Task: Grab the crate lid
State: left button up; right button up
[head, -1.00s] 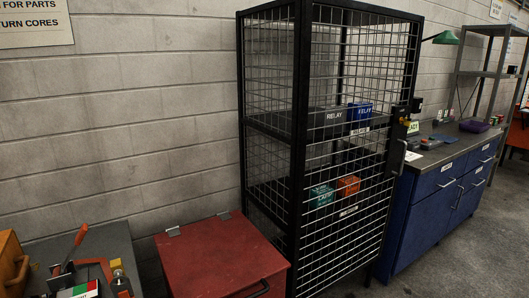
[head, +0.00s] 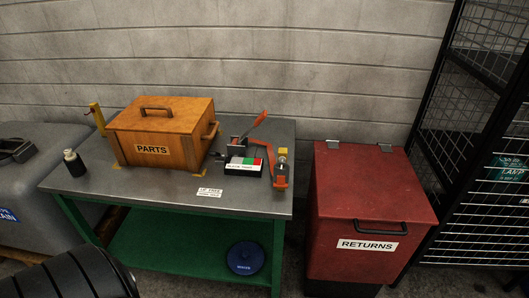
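A wooden crate (head: 182,151) with a "PARTS" label stands on the left half of a metal-topped table (head: 240,199) with a green frame. Its lid (head: 162,112) lies closed on top and has a dark bar handle (head: 156,109) in the middle. A side handle shows on the crate's right wall. Neither of my grippers is in view.
A red "RETURNS" bin (head: 362,201) stands right of the table, beside a black wire cage (head: 480,150). A clamp device with an orange lever (head: 259,120) sits right of the crate. A dark bottle (head: 74,163) stands left. A blue disc (head: 245,258) lies on the lower shelf.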

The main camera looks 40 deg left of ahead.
aim_at(151, 114)
jog(key=u, duration=1.95)
jog(key=i+j+u, duration=0.1)
jog(key=i, duration=0.3)
jog(key=i+j, duration=0.1)
jog(key=i, duration=0.3)
jog(key=u, duration=0.05)
